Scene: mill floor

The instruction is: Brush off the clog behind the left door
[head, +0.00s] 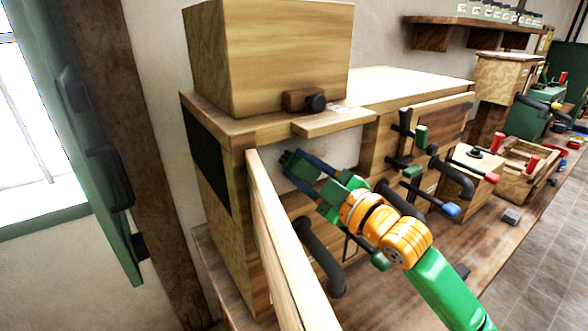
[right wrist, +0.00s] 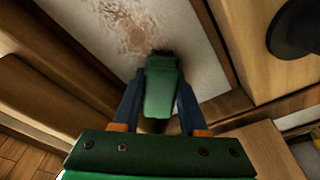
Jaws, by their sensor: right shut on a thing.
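The left door (head: 280,245) of the wooden machine stands swung open toward me, with a dark curved handle (head: 322,258). My right gripper (head: 305,172) reaches into the space behind it. The right wrist view shows the gripper (right wrist: 162,95) shut on a brush with a green handle (right wrist: 162,88) and a dark tip (right wrist: 160,54). The clog is a patchy brown stain (right wrist: 132,26) on a pale panel (right wrist: 185,40). The brush tip is at the lower edge of the patch; I cannot tell whether it touches. My left gripper is out of view.
A wooden box (head: 270,60) stands on top of the machine. Dark clamps with green and blue ends (head: 410,165) stand right of my arm. A crate with red-handled things (head: 525,170) sits further right on the bench. A green shutter (head: 90,150) is at left.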

